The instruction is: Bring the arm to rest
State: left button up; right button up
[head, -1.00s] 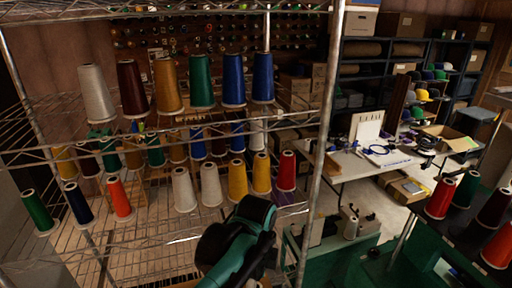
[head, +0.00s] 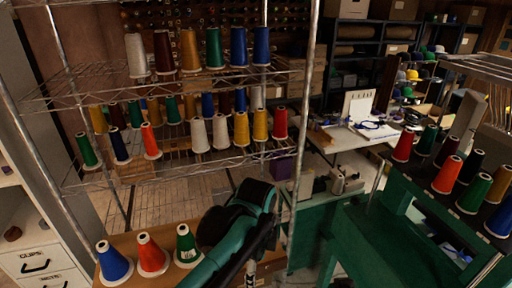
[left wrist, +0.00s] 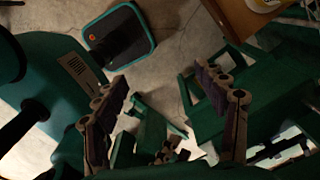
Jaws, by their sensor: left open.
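My left arm (head: 240,232) shows in the head view, folded in front of the thread rack at the lower middle. Its gripper cannot be made out clearly there. In the left wrist view my left gripper (left wrist: 162,88) is open, its two fingers wide apart with nothing between them. Beyond the fingers are pale floor and green framework. My right gripper is in neither view.
A wire rack (head: 190,82) holds several thread cones. A brown surface (head: 135,240) with a blue cone (head: 113,262) and others is at lower left. A green stand (head: 385,235) and a dark shelf of cones are at right. A white table (head: 345,140) stands behind.

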pick_arm(q)
jog(key=s+a+f+n+t+b, duration=0.3)
jog(key=a+f+n+b, duration=0.6)
jog(key=f+n+b, duration=0.1)
jog(key=s+a+f+n+t+b, duration=0.2)
jog(key=a+f+n+t+b, duration=0.2)
jog(key=a+f+n+b, duration=0.5)
notch_tip(320, 180, down, 6)
jog(key=n+b, duration=0.1)
jog(key=b, duration=0.1)
jog(key=shift+s+r+n+b, duration=0.15)
jog(key=shift+s+n+b, duration=0.2)
jog(key=shift+s+n, duration=0.05)
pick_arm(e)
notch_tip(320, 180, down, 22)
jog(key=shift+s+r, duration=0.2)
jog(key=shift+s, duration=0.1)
